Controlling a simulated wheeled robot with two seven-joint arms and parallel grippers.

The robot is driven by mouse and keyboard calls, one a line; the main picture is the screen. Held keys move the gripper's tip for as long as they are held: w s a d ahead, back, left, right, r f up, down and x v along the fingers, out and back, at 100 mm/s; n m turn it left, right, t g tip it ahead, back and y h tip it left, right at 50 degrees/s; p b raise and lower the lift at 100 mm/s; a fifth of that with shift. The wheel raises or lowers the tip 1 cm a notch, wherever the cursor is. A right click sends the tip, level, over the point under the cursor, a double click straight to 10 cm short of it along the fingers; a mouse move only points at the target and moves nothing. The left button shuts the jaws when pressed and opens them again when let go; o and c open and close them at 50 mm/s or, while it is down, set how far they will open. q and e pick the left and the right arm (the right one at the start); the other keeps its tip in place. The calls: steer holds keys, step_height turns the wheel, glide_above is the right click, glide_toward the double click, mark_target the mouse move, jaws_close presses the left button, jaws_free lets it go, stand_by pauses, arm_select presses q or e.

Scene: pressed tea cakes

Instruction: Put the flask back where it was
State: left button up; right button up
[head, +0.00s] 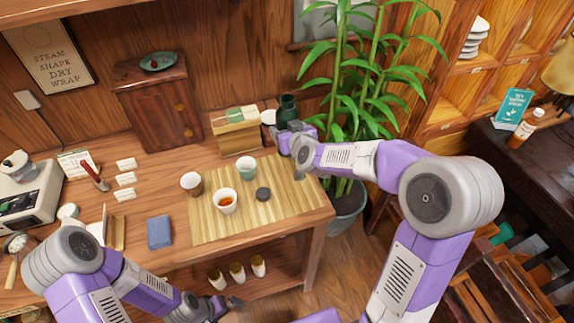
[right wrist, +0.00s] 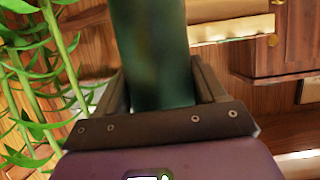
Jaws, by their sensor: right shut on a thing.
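The flask (head: 287,107) is dark green and stands out at the back right of the table, beside the plant. My right gripper (head: 292,127) is shut on it; in the right wrist view the flask (right wrist: 150,50) rises between the two fingers, its top cut off by the frame. Whether its base touches the table is hidden by my gripper. My left gripper (head: 228,304) is low at the front, below the table edge, away from the flask; its fingers are too small to read.
A wooden box (head: 236,138) and a white round thing (head: 268,117) are left of the flask. A leafy plant (head: 350,80) crowds its right.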

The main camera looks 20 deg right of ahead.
mark_target(290, 156)
step_height(290, 156, down, 9)
steer(key=b, duration=0.3)
steer(key=shift+b, duration=0.3)
steer(key=shift+f, duration=0.2)
steer(key=o, duration=1.4)
steer(key=shift+f, duration=0.1)
steer(key=shift+s+r, duration=0.25)
steer(key=shift+r, duration=0.1)
steer(key=p+v, duration=0.2)
steer(key=v, duration=0.9)
steer(key=shift+s, duration=0.25)
